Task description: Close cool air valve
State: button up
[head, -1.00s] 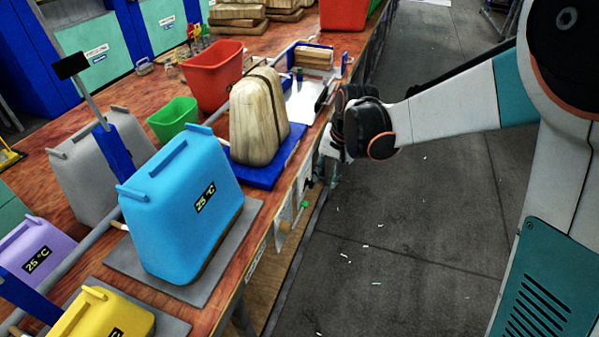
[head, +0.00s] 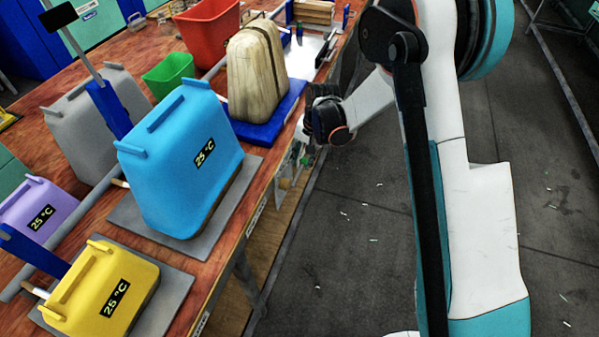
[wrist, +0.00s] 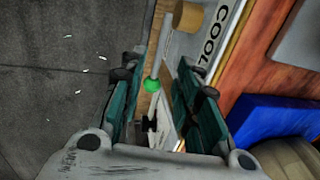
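The wrist view shows a valve with a round green knob (wrist: 152,86) on a grey stem, beside a white label strip (wrist: 212,55) reading "COOL". It sits on the front side of the bench. In the head view the green knob (head: 284,183) is small, just below my gripper (head: 300,152). In the wrist view my gripper (wrist: 161,68) is open, with its teal fingers apart on both sides of the knob. Whether either finger touches the knob I cannot tell. A dark fitting below the knob is partly hidden between the fingers.
The wooden bench (head: 262,205) holds a blue press cover (head: 180,165), a yellow one (head: 105,290), a wood-textured one (head: 255,75) on a blue plate, and red (head: 208,35) and green (head: 167,75) bins. The grey floor (head: 350,240) right of the bench is open.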

aim_at(298, 173)
jog(key=f, duration=0.2)
jog(key=f+b, duration=0.1)
jog(key=f, duration=0.1)
jog(key=a+f+b, duration=0.1)
jog(key=f, duration=0.1)
jog(key=shift+w+a+f, duration=0.1)
jog(key=shift+w+f, duration=0.15)
jog(key=shift+f, duration=0.1)
grip_shut()
